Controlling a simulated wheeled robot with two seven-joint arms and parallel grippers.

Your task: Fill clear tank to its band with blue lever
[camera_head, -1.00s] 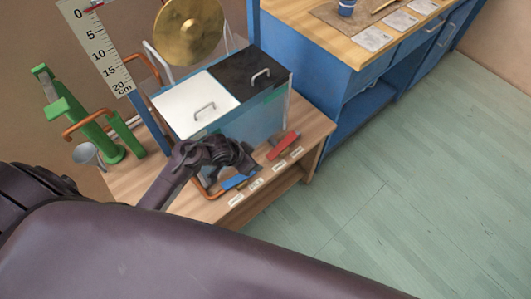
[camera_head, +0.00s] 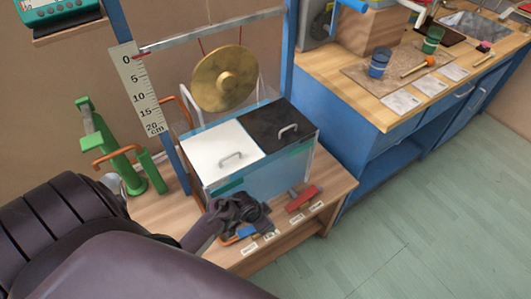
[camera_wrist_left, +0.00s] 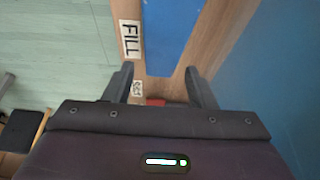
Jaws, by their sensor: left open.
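The clear tank (camera_head: 275,178) stands on the wooden stand under a white lid (camera_head: 223,146) and a black lid (camera_head: 282,126). A teal band (camera_head: 229,187) shows near the top of its front wall. In the left wrist view, the blue lever (camera_wrist_left: 172,35) extends beyond the open fingers of my left gripper (camera_wrist_left: 160,84), beside a FILL label (camera_wrist_left: 130,40). I see no grip on it. My right gripper is not in view. The water level is hard to make out.
A red lever (camera_head: 302,200) lies right of the blue one, with labels along the stand's edge. A gong (camera_head: 224,79) hangs behind the tank. A scale (camera_head: 138,90) and a green pump-like device (camera_head: 117,150) stand left. A blue workbench (camera_head: 390,145) is at right.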

